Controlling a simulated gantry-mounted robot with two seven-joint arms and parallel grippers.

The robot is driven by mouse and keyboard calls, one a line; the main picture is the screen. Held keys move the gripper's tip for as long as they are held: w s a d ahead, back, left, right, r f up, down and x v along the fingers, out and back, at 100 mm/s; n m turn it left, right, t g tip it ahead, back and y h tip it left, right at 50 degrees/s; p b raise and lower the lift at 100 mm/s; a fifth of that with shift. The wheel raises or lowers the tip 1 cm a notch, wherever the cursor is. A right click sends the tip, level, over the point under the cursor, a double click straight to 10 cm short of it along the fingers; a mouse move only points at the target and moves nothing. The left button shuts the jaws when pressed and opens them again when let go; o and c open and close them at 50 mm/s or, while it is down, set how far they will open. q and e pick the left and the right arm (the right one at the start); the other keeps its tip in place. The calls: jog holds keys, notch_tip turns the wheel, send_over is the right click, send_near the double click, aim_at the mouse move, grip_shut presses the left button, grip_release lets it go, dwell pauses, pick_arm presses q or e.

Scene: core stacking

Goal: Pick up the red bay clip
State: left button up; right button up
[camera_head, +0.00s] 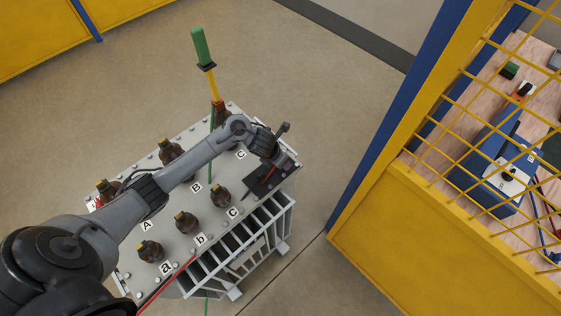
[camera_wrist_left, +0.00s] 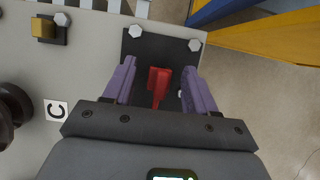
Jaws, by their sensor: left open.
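The red bay clip (camera_wrist_left: 158,84) is in the left wrist view, on a dark plate (camera_wrist_left: 150,45) at the edge of the grey transformer top. My left gripper (camera_wrist_left: 159,68) is open, with one purple finger on each side of the clip and a gap to both. In the head view my left gripper (camera_head: 266,178) is over the dark plate at the right corner of the transformer top (camera_head: 213,228); the clip is mostly hidden by the gripper there. I cannot tell how high the fingers are above the plate. My right gripper is not in view.
Several brown bushings (camera_head: 220,195) with lettered labels stand on the transformer top, beneath and beside my left arm. A green-handled yellow rod (camera_head: 206,65) stands upright at the back. A yellow mesh fence (camera_head: 440,210) is to the right, with open floor between.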

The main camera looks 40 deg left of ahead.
pick_arm(q)
grip_shut()
dwell(0.3)
jog(key=shift+r, duration=0.15)
